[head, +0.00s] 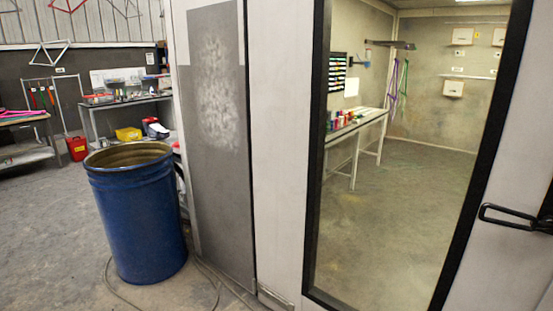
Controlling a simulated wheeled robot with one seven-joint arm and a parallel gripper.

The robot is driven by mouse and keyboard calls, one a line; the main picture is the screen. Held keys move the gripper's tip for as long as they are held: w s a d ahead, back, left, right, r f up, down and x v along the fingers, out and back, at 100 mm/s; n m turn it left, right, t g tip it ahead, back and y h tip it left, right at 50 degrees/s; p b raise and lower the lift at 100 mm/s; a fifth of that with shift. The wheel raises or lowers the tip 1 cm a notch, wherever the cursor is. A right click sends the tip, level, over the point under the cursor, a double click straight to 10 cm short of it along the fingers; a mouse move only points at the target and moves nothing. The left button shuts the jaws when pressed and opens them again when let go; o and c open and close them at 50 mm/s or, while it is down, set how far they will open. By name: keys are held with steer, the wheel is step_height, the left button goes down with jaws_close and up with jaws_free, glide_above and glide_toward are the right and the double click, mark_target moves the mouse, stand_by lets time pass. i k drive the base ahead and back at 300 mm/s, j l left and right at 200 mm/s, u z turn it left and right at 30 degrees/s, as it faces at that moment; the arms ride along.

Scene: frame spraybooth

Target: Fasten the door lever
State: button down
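The door lever (508,217) is a black, elongated loop-shaped handle at the right edge of the head view. It sits on the light grey panel to the right of the black-framed window, and its right end meets a black part cut by the picture edge. I cannot tell from this view whether it is latched. The spraybooth door has a tall glass pane (400,200) in a black frame (313,140). My gripper does not show in this view.
A blue drum (140,225) stands on the concrete floor at left, beside a grey panel (215,130). A cable (110,285) lies on the floor near it. Workbenches (130,101) stand behind. Through the glass are a table (357,130) with cans and open floor.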

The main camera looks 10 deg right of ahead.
mark_target(545, 223)
steer(key=z, duration=0.4)
steer(key=k+l+z, duration=0.1)
steer(key=z, duration=0.7)
steer(key=l+z, duration=0.15)
steer(key=z, duration=0.25)
steer(key=k, duration=0.05)
